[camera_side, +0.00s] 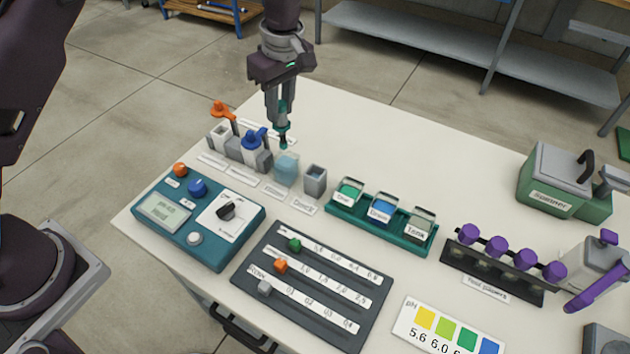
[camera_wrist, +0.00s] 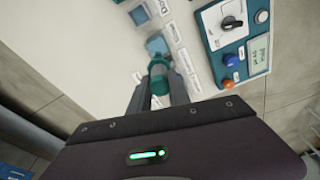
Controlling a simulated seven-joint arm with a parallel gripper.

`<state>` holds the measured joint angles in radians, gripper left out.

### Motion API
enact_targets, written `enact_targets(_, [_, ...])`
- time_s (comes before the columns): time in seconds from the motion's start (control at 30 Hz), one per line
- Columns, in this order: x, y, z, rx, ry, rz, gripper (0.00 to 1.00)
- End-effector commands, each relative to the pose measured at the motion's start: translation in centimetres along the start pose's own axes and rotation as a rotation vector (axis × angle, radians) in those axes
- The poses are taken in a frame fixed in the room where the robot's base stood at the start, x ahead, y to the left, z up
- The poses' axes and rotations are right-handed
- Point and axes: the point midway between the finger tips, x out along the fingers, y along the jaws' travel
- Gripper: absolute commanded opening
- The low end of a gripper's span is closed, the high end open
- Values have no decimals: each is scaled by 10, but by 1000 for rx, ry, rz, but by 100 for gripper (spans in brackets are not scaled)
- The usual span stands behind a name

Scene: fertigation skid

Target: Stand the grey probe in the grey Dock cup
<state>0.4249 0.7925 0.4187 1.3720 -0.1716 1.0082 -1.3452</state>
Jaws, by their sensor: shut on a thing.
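My gripper (camera_side: 281,110) points down and is shut on a slim probe (camera_side: 283,138), which hangs upright. The held part looks teal-green with a dark lower end, not plainly grey; it also shows in the wrist view (camera_wrist: 158,72). Its tip is just above and behind the light-blue translucent cup (camera_side: 287,170); whether it is directly over the opening is hard to tell. The grey Dock cup (camera_side: 315,181) stands just right of the blue cup, with a "Dock" label in front. It looks empty, and its opening also shows in the wrist view (camera_wrist: 139,16).
Left of the blue cup stand holders with a blue-topped probe (camera_side: 252,140) and an orange-topped probe (camera_side: 222,112). A teal meter (camera_side: 198,222) lies in front. A green rack (camera_side: 382,216) with several lidded boxes stands right of the Dock cup. The table behind the cups is clear.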

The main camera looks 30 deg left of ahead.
Motion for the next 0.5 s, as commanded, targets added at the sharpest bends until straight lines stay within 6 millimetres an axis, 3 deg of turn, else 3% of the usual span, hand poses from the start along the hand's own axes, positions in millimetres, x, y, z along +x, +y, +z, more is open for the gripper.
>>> enact_targets(0.33, [0,1,2,1,0,1,0])
enact_targets(0.5, [-4,14,40,6,1,3,0])
